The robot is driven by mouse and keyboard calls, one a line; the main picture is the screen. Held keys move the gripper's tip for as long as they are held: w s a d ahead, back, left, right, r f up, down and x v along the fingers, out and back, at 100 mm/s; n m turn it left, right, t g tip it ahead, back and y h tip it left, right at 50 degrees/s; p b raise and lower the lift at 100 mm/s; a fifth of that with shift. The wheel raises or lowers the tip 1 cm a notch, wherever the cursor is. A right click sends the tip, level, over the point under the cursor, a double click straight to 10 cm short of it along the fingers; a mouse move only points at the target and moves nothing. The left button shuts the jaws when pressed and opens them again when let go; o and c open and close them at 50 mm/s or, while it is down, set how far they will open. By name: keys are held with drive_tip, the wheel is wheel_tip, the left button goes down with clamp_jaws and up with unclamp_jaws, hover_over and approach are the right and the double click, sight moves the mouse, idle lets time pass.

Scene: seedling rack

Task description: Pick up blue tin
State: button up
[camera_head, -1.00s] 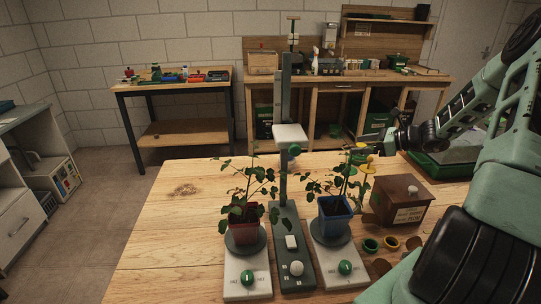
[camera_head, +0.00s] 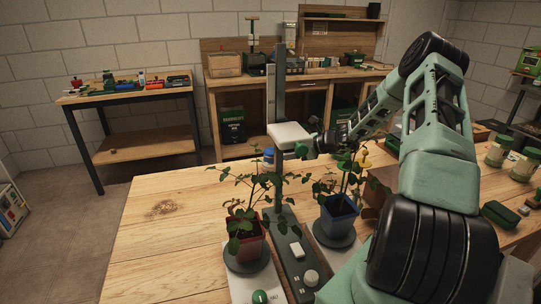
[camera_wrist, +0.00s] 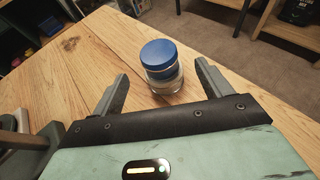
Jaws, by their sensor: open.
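The blue tin, with a blue lid over a clear or silvery body, stands upright on the wooden table (camera_wrist: 85,65) in the wrist view (camera_wrist: 161,55). In the head view its blue top (camera_head: 268,154) shows behind the left plant, partly hidden by leaves and the post. My gripper (camera_wrist: 161,72) is open in the wrist view. Its fingers lie left and right of the tin, with space on both sides. In the head view my gripper (camera_head: 317,143) is small and partly hidden beside the post's green knob.
A grey post with a white head (camera_head: 289,136) stands between a red-potted plant (camera_head: 246,240) and a blue-potted plant (camera_head: 338,215). A brown box (camera_head: 381,182) is partly behind my arm. The table's left side is clear.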

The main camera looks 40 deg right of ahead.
sight(271, 155)
drive_tip(key=p+x, duration=0.1)
drive_tip(key=x, duration=0.6)
drive_tip(key=shift+a+f, duration=0.15)
drive_tip(key=c, duration=1.1)
